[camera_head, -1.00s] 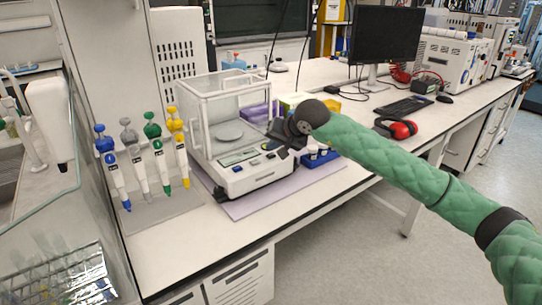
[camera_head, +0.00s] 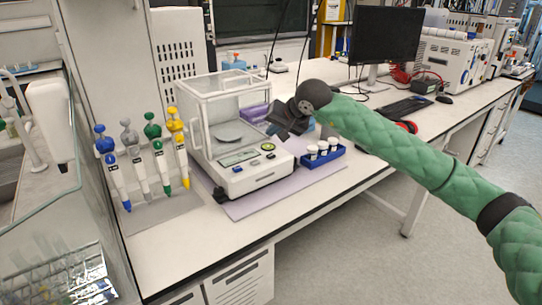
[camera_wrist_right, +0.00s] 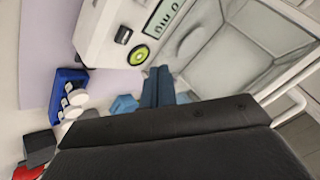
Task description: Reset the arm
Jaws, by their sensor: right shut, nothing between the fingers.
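My right arm, in a green quilted sleeve, comes in from the right in the head view. Its right gripper (camera_head: 277,132) is shut and empty, held in the air above the front right of the balance (camera_head: 240,175). In the right wrist view the closed fingers (camera_wrist_right: 158,82) point towards the balance, whose display and green-ringed button (camera_wrist_right: 138,55) show there. I cannot tell the exact gap between fingers and balance. My left gripper is not in view.
A blue rack (camera_head: 323,158) with several white-capped vials stands right of the balance. Several pipettes (camera_head: 157,160) hang on a stand at left. Red ear muffs (camera_head: 407,126), a keyboard (camera_head: 404,107) and a monitor (camera_head: 384,36) are behind the arm. The front bench strip is clear.

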